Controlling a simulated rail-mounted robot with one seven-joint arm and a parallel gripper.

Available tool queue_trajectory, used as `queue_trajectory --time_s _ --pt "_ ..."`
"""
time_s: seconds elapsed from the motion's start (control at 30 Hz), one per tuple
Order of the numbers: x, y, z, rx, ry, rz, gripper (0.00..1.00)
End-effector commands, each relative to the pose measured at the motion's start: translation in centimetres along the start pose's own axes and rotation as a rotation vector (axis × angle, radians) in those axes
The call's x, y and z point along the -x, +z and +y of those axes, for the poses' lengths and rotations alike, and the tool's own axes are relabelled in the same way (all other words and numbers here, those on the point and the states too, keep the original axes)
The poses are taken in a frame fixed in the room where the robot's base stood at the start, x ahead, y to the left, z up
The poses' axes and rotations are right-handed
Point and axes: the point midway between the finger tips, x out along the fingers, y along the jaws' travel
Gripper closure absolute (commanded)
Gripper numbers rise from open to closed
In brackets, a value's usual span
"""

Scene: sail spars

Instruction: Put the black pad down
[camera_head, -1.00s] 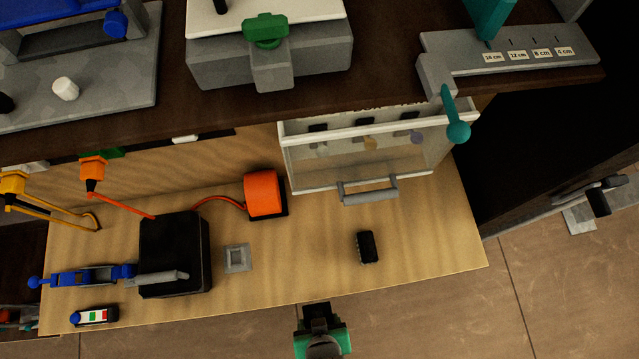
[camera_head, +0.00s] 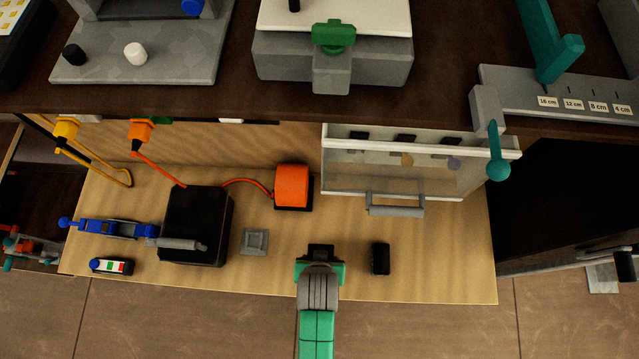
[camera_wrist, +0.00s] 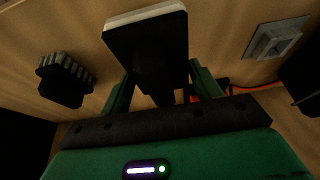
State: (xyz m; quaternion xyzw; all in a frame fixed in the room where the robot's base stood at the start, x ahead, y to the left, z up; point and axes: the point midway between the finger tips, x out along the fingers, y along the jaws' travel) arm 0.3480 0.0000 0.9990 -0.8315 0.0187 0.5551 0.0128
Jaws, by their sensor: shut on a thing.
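My gripper (camera_head: 320,268) is over the front part of the wooden worktop, between a grey square and a black ribbed block. In the wrist view its green fingers (camera_wrist: 157,88) are shut on the black pad (camera_wrist: 147,42), a flat black plate with a pale layer along its far edge. In the head view only a small dark part of the pad (camera_head: 321,250) shows at the gripper's tip. The pad appears held close to the wood; I cannot tell whether it touches.
The black ribbed block (camera_head: 380,259) lies just right of my gripper; it also shows in the wrist view (camera_wrist: 65,80). The grey square (camera_head: 254,242) and a black box (camera_head: 197,226) are to the left. A clear-fronted drawer (camera_head: 393,172) with a grey handle stands behind. Bare wood lies at right.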

Motion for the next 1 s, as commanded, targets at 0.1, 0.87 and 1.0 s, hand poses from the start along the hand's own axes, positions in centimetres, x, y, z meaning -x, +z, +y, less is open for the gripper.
queue_trajectory --time_s 0.1,0.87,1.0 --pt "-0.2 -0.3 0.0 0.0 0.0 -0.001 0.64" --pt "-4.0 0.4 -0.1 0.0 0.0 -0.001 0.18" --pt "-4.0 0.4 -0.1 0.0 0.0 -0.001 0.15"
